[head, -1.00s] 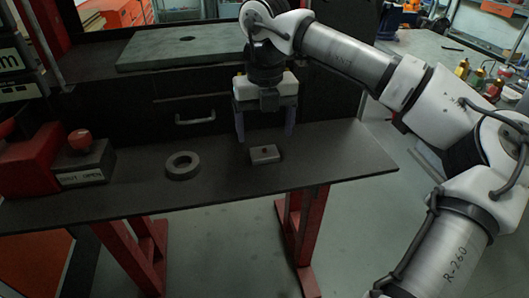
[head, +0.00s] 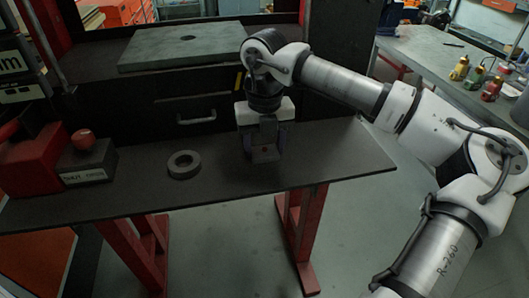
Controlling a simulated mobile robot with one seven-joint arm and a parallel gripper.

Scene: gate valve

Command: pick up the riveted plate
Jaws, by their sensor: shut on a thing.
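The riveted plate (head: 265,155) is a small grey block with a reddish spot on its top. It sits at the right-middle of the dark workbench top in the head view. My gripper (head: 265,147) points down over it, with its fingers lowered to either side of the plate. The gripper is shut on the plate. The fingers and the gripper body hide much of the plate, and I cannot tell whether its underside touches the bench.
A grey ring (head: 184,164) lies on the bench left of my gripper. A dark box with a red knob (head: 88,160) and a red container (head: 32,162) stand farther left. A drawer front with a handle (head: 196,117) rises behind. The bench right of my gripper is clear.

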